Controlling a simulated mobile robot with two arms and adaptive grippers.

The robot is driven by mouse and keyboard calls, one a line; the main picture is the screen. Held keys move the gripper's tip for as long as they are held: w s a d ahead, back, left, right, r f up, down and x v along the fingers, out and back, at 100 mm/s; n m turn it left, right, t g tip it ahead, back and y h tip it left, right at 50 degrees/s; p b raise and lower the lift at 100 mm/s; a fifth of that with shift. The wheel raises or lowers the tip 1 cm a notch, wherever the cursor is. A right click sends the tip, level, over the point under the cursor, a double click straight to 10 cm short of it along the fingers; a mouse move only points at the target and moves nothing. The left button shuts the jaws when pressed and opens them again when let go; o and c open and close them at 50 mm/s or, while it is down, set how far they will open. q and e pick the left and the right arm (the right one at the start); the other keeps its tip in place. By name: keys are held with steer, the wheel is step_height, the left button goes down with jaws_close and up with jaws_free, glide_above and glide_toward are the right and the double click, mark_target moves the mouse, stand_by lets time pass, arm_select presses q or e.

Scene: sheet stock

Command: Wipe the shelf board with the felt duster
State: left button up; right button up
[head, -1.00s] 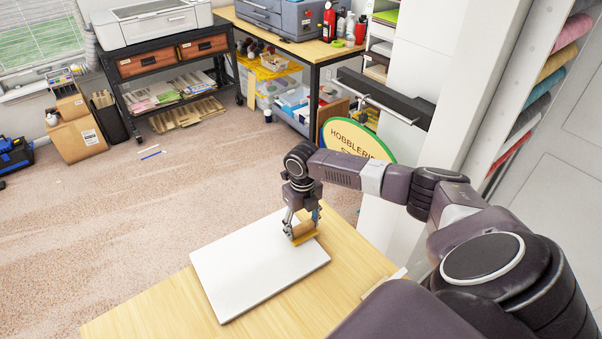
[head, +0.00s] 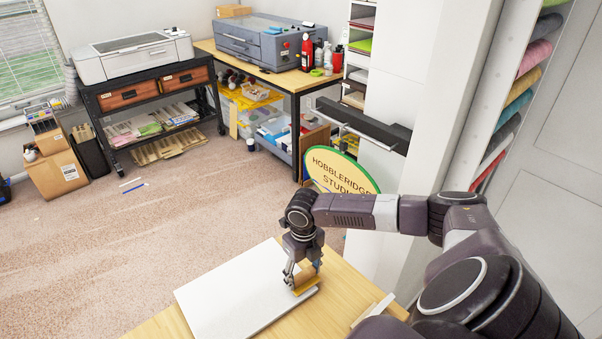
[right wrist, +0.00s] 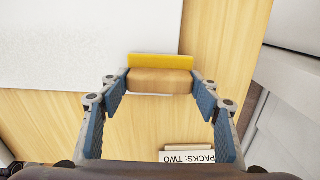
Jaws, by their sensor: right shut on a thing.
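The shelf board (head: 225,295) is a flat white panel lying on the wooden table. It also fills the upper left of the right wrist view (right wrist: 80,45). The felt duster (head: 306,284) has a brown wooden grip and a yellow felt strip. My right gripper (head: 302,276) is shut on its grip from above. In the right wrist view, the duster (right wrist: 160,80) sits between the blue-padded fingers and overlaps the board's right edge near a corner. Whether the felt touches the board cannot be told. My left gripper is not in view.
A card reading "PACKS: TWO" (right wrist: 200,156) lies near the board. A round studio sign (head: 340,172) stands beyond the table, beside a white cabinet.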

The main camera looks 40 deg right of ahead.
steer(key=shift+w+a, duration=0.5)
steer(key=shift+a, duration=3.4)
steer(key=shift+w+a, duration=0.55)
steer(key=shift+a, duration=3.4)
steer(key=shift+w+a, duration=0.5)
steer(key=shift+a, duration=3.4)
steer(key=shift+w+a, duration=0.25)
steer(key=shift+a, duration=1.25)
steer(key=shift+w+a, duration=0.2)
steer(key=shift+a, duration=1.3)
steer(key=shift+w+d, duration=0.25)
steer(key=shift+d, duration=0.55)
steer(key=shift+w+d, duration=0.3)
steer(key=shift+d, duration=0.55)
steer(key=shift+w+d, duration=0.25)
steer(key=shift+d, duration=0.55)
steer(key=shift+w+d, duration=0.35)
steer(key=shift+d, duration=0.55)
steer(key=shift+w+d, duration=0.3)
steer(key=shift+d, duration=0.55)
steer(key=shift+w+d+b, duration=0.25)
steer(key=shift+w+d, duration=0.2)
steer(key=shift+d, duration=0.8)
steer(key=shift+w+d+b, duration=0.25)
steer(key=shift+w+d, duration=0.25)
steer(key=shift+d, duration=0.75)
steer(key=shift+w+d+b, duration=0.25)
steer(key=shift+w+d, duration=0.2)
steer(key=shift+d, duration=0.8)
